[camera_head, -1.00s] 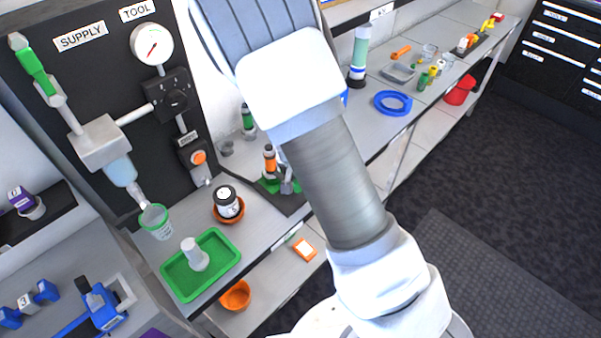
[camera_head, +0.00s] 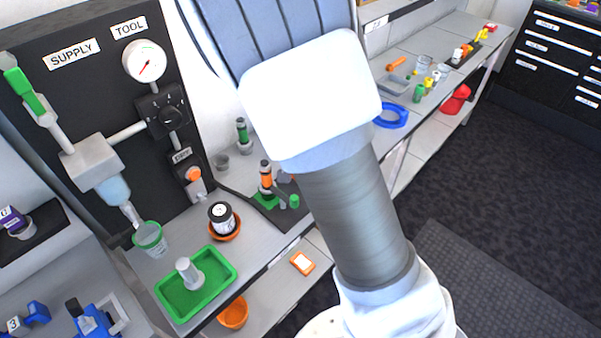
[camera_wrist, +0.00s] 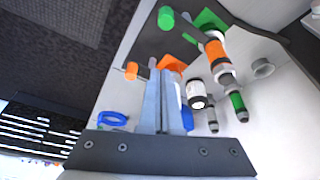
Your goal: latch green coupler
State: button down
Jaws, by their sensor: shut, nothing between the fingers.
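A green-banded coupler (camera_head: 242,136) stands upright at the panel's foot in the head view. A cylinder with an orange band (camera_head: 265,176) stands in front of it on a green base (camera_head: 264,201), beside a lever with a green knob (camera_head: 294,201). In the wrist view, the orange-banded cylinder (camera_wrist: 215,52), green knob (camera_wrist: 166,18) and a green-banded piece (camera_wrist: 237,104) lie beyond and right of the fingers. My gripper (camera_wrist: 162,72) is shut and empty, apparently apart from them. The head view hides it behind my arm. I cannot tell whether the lever is latched.
A black-and-white bottle (camera_head: 222,216) stands in an orange dish. A green tray (camera_head: 170,300) holds a grey post, with a green-rimmed cup (camera_head: 149,238) behind it. The supply panel (camera_head: 75,100) rises at left. A blue ring (camera_head: 391,116) lies at the bench's right.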

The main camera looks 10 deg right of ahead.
jog(key=shift+v, duration=1.05)
jog(key=s+d+r+n+t, duration=0.1)
jog(key=s+d+r+n, duration=0.1)
jog(key=s+r, duration=0.8)
jog(key=s+d+r+n+t+y, duration=0.1)
jog(key=s+d+r+n, duration=0.2)
jog(key=s+r, duration=0.8)
jog(key=shift+s+y, duration=0.3)
jog(key=shift+s, duration=0.35)
jog(key=shift+d, duration=0.1)
